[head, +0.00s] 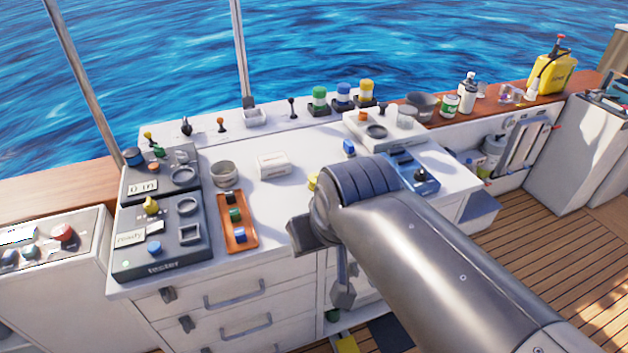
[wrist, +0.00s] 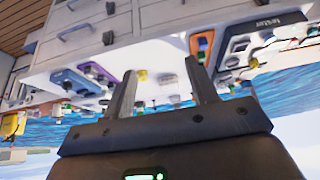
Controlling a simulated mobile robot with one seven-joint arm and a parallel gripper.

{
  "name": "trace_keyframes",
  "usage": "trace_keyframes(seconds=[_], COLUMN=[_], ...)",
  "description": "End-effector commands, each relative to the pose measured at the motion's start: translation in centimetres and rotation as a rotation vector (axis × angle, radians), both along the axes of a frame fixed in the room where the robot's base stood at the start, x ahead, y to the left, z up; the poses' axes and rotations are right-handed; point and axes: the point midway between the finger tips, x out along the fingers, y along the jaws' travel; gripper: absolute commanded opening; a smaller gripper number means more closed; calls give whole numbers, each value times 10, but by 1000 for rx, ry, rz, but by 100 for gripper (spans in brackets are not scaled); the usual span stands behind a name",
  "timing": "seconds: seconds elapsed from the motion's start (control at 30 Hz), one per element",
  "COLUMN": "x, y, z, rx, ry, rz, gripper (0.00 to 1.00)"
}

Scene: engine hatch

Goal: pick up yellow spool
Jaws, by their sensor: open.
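A small yellow object (head: 313,181), which looks like the yellow spool, stands on the white countertop (head: 290,205). In the head view my arm hides most of it. In the wrist view, which is upside down, a small yellow thing (wrist: 141,75) shows between the fingers, closer to the left one and some way beyond them. My gripper (wrist: 162,75) is open and empty, with its two fingers apart. In the head view my arm reaches in from the lower right, with its end at the counter's front edge.
An orange tray (head: 251,240) with several knobs lies left of my arm, and a blue device (head: 425,183) lies right. Green, blue and yellow-topped pieces (head: 366,92) line the back.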

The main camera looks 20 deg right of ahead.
Motion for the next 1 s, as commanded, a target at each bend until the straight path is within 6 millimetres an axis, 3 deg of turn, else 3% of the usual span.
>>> trace_keyframes(seconds=[0.47, 0.7, 1.0], x=[0, 0, 7], y=[0, 0, -1], z=[0, 0, 2], rx=[0, 0, -2], ry=[0, 0, 3], rz=[0, 0, -3], gripper=[53, 70, 70])
